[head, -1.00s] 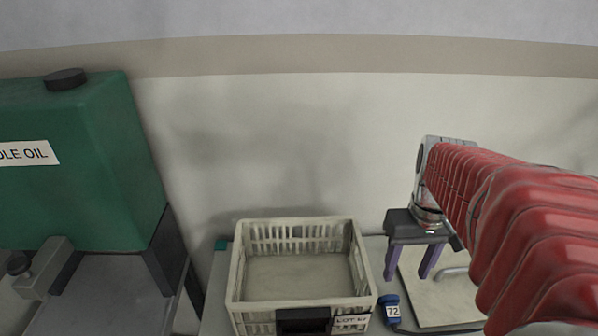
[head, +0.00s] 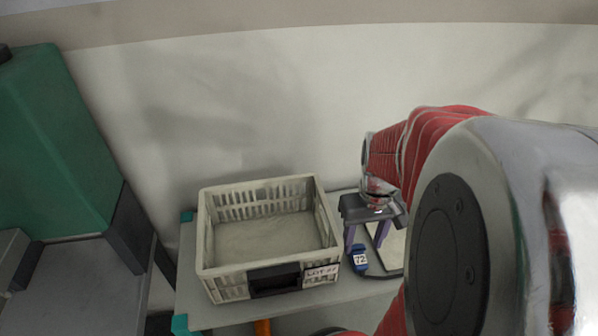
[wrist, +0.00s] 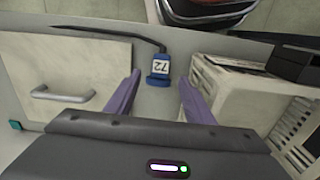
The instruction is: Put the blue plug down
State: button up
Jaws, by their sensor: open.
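The blue plug (head: 360,263) bears a white label reading 72. It lies on the grey bench top, just right of the crate. It also shows in the wrist view (wrist: 159,79), with a dark cable running from it to the left. My gripper (head: 367,242) is open, its two purple fingers pointing down over the bench beside the plug. In the wrist view the fingers (wrist: 160,84) stand apart on either side of the plug, with visible gaps, and nothing is held between them.
A beige slatted crate (head: 208,262) with a lot label stands left of the plug, close to my gripper. A pale panel with a metal handle (wrist: 62,93) lies on the plug's other side. A green oil tank (head: 50,150) stands at far left. A wall is behind.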

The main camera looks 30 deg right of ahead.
aim_at(359, 255)
jog(key=shift+w+f, duration=0.15)
jog(key=shift+f, duration=2.5)
jog(key=shift+c, duration=0.2)
grip_shut()
jog(key=shift+r, duration=0.2)
notch_tip(359, 255, up, 10)
jog(key=shift+s+f, duration=0.15)
jog(key=shift+s, duration=0.05)
